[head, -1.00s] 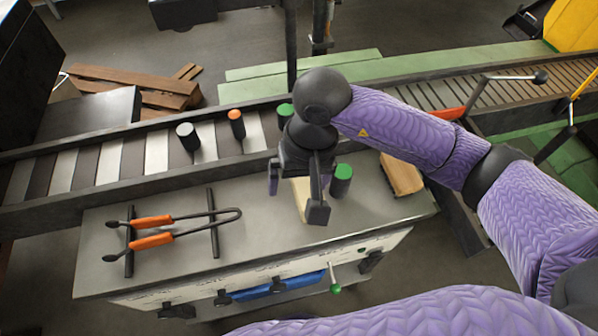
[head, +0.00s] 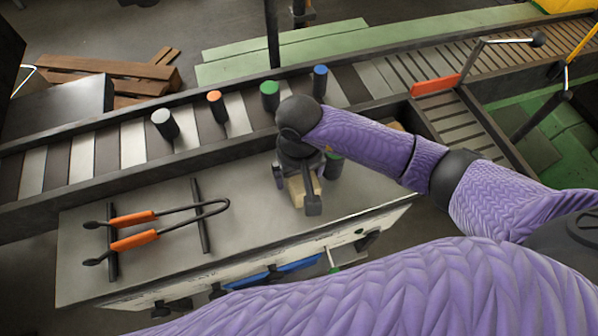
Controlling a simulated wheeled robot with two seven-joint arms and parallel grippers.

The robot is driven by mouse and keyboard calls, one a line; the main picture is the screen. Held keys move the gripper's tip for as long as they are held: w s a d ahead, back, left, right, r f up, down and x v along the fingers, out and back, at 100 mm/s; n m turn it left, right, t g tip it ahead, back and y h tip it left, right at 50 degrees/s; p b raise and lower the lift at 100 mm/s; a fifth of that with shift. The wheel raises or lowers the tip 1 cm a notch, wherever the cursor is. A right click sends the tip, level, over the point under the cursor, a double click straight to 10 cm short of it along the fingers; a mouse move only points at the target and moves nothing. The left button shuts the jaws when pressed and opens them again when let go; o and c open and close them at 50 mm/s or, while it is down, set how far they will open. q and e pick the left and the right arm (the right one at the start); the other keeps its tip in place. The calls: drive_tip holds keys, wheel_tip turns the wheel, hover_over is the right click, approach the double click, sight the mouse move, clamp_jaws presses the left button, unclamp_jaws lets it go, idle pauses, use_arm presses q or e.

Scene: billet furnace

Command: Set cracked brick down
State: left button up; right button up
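A pale tan brick (head: 296,190), the only one showing clearly, is at the right part of the grey bench top (head: 150,265). My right gripper (head: 296,192) points down with one finger on each side of this brick, and looks shut on it. The near finger covers part of the brick. I see no crack at this size, and cannot tell whether its underside touches the bench. A tan edge of another brick (head: 397,126) shows behind my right arm; the arm hides the rest. My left gripper is out of view.
A dark green-topped cylinder (head: 334,166) stands close behind the gripper. Orange-handled tongs (head: 135,238) lie across two dark bars at the left. Behind the bench runs a roller conveyor (head: 105,152) with several capped cylinders. The bench between tongs and brick is clear.

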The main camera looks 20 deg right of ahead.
clamp_jaws()
